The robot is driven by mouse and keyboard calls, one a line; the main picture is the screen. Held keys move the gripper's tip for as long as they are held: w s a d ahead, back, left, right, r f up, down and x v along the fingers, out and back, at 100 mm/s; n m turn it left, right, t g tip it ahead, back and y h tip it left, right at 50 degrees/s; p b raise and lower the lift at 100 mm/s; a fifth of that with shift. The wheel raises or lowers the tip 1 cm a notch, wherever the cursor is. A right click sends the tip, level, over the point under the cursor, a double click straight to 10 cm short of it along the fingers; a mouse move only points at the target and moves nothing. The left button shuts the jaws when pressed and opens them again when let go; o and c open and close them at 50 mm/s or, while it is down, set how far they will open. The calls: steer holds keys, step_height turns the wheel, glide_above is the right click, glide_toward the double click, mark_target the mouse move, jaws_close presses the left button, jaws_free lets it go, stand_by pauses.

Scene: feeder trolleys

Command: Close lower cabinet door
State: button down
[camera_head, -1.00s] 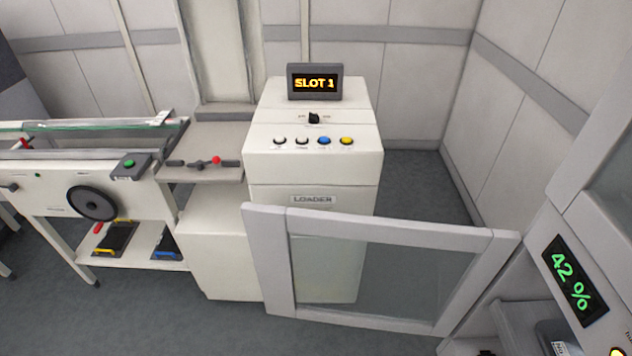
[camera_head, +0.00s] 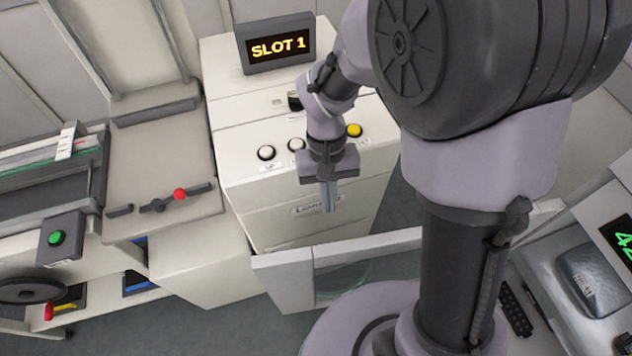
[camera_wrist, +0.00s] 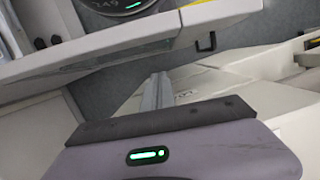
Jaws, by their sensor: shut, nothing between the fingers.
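The open lower cabinet door, a pale frame around a glass pane, stands out from the cabinet at the right. In the head view its free-end post (camera_head: 283,283) and top rail show, and my arm hides much of the rest. In the wrist view its rail (camera_wrist: 130,42) seems to cross the upper part. My gripper (camera_head: 329,208) is shut and empty, pointing down in front of the loader and above the door's rail. In the wrist view its fingers (camera_wrist: 157,92) show between the rail and the loader, apparently touching neither.
The white loader (camera_head: 245,150) with buttons and a SLOT 1 display (camera_head: 278,45) stands close behind my gripper. A grey bench with a red knob (camera_head: 179,194) is at the left. The cabinet with a green display (camera_head: 622,240) is at the right. Floor shows at lower left.

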steer(key=s+f+b, duration=0.4)
steer(key=s+f, duration=0.1)
steer(key=f, duration=0.1)
steer(key=shift+s+d+f, duration=0.15)
steer(key=shift+d+f, duration=0.05)
steer(key=shift+f, duration=0.05)
steer(key=shift+a, duration=0.1)
